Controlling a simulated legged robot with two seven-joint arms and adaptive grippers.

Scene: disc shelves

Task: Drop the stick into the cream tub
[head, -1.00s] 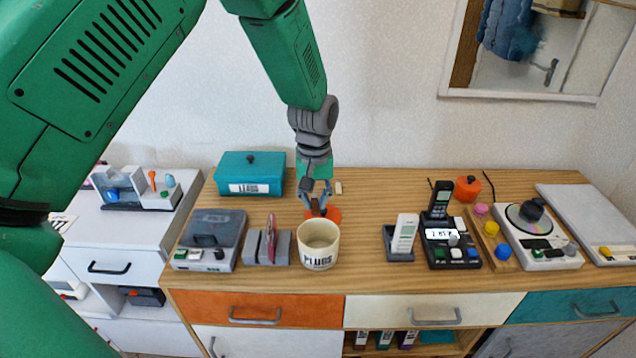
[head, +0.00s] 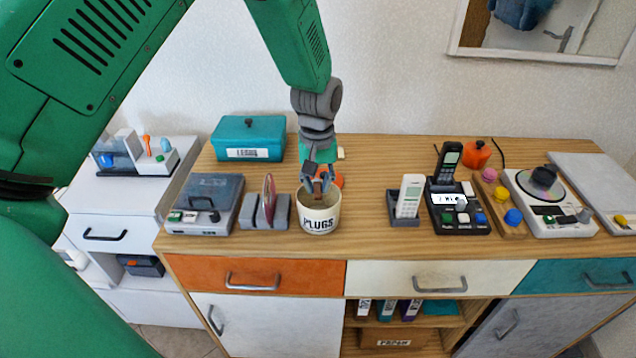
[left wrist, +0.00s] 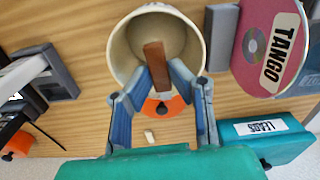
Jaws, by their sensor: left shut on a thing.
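The cream tub (head: 319,221), marked PLUGS, stands upright near the front edge of the wooden cabinet top. In the left wrist view the tub (left wrist: 117,55) shows its open mouth and inside. My left gripper (head: 318,178) points down at the tub's back rim, its fingers shut on a short reddish-brown stick (head: 318,187). In the left wrist view the stick (left wrist: 156,64) sits between the blue fingertips, and its free end overlaps the tub's opening. How deep it reaches into the tub is hard to tell. My right gripper is not in view.
An orange thing (head: 332,176) lies behind the tub. A grey rack (head: 280,214) with a pink disc stands close on the tub's left, beside a grey disc player (head: 203,204). A teal box (head: 247,139) is at the back. Bare wood lies between tub and phone cradle (head: 404,220).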

